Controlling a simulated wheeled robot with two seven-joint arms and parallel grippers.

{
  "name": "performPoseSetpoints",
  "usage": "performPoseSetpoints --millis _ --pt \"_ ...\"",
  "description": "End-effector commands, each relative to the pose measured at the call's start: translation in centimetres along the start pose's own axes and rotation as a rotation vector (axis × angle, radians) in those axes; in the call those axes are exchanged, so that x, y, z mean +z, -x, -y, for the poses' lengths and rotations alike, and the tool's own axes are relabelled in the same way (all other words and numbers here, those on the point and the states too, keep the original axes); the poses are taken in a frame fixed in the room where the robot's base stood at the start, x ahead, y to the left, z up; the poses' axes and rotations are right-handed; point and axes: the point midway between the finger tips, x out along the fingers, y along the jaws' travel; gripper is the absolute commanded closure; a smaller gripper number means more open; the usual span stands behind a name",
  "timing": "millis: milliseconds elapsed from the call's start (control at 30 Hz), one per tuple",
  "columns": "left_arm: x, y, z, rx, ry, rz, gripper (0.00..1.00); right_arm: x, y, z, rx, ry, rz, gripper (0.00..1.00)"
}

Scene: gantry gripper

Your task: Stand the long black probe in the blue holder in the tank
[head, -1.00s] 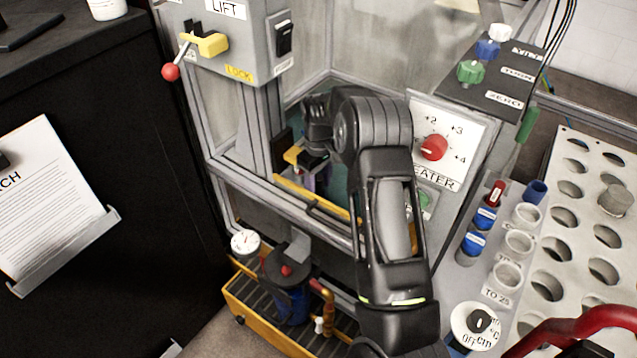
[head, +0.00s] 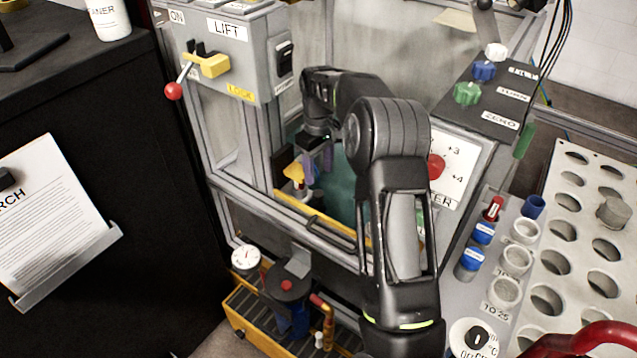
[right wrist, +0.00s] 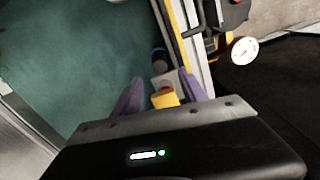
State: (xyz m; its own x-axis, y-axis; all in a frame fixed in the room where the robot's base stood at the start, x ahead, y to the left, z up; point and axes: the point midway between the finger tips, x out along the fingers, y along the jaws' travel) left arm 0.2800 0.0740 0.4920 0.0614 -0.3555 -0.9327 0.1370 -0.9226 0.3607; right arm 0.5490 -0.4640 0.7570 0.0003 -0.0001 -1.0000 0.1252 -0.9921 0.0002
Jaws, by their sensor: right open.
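My right gripper (head: 317,160) reaches into the tank, pointing down with purple fingers apart. In the right wrist view, the open fingers (right wrist: 160,93) sit above a small yellow piece (right wrist: 165,97) on a grey block, with nothing clearly gripped. The yellow piece also shows in the head view (head: 293,172) by the tank's front left corner. My left gripper is not in view.
The tank's front frame has a yellow rail (head: 332,218) close to the gripper. The lift box (head: 225,55) with its red-knobbed lever stands at the upper left. The heater panel (head: 452,160) is right of my arm. The teal tank floor (right wrist: 75,65) is largely clear.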

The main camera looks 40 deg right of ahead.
Motion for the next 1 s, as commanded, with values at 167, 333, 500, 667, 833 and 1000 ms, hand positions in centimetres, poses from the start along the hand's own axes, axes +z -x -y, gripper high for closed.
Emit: performPoseSetpoints --millis 167,333,500,667,833,1000 --pt "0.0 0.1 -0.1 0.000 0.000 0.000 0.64 0.0 1.8 0.0 0.000 0.001 0.000 0.50" --pt "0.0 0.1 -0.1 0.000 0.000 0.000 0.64 0.0 2.0 0.0 0.000 0.000 0.000 0.50" --pt "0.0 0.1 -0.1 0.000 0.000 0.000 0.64 0.0 2.0 0.0 0.000 0.000 0.000 0.50" --pt "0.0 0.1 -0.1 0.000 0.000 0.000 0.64 0.0 2.0 0.0 0.000 0.000 0.000 0.50" --pt "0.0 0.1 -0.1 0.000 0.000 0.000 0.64 0.0 2.0 0.0 0.000 0.000 0.000 0.50" --pt "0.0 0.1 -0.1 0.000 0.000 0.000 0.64 0.0 2.0 0.0 0.000 0.000 0.000 0.50"
